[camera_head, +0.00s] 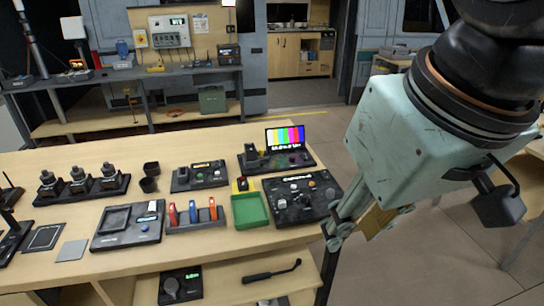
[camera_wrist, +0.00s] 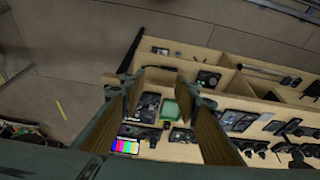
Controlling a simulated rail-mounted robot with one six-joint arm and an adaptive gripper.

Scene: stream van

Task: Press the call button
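No part is clearly marked as a call button. A black control panel with knobs and several coloured buttons (camera_head: 302,197) lies at the bench's right end. It also shows in the wrist view (camera_wrist: 145,105). My gripper (camera_head: 358,216) hangs right of this panel, pointing down, apart from it. In the wrist view, my gripper (camera_wrist: 165,82) has its two fingers wide apart with nothing between them. The green tray (camera_wrist: 171,109) shows between the fingers, farther off.
A color-bar monitor (camera_head: 285,137) stands behind the panel. A lower shelf (camera_head: 230,275) holds a handset. Floor right of the bench is clear.

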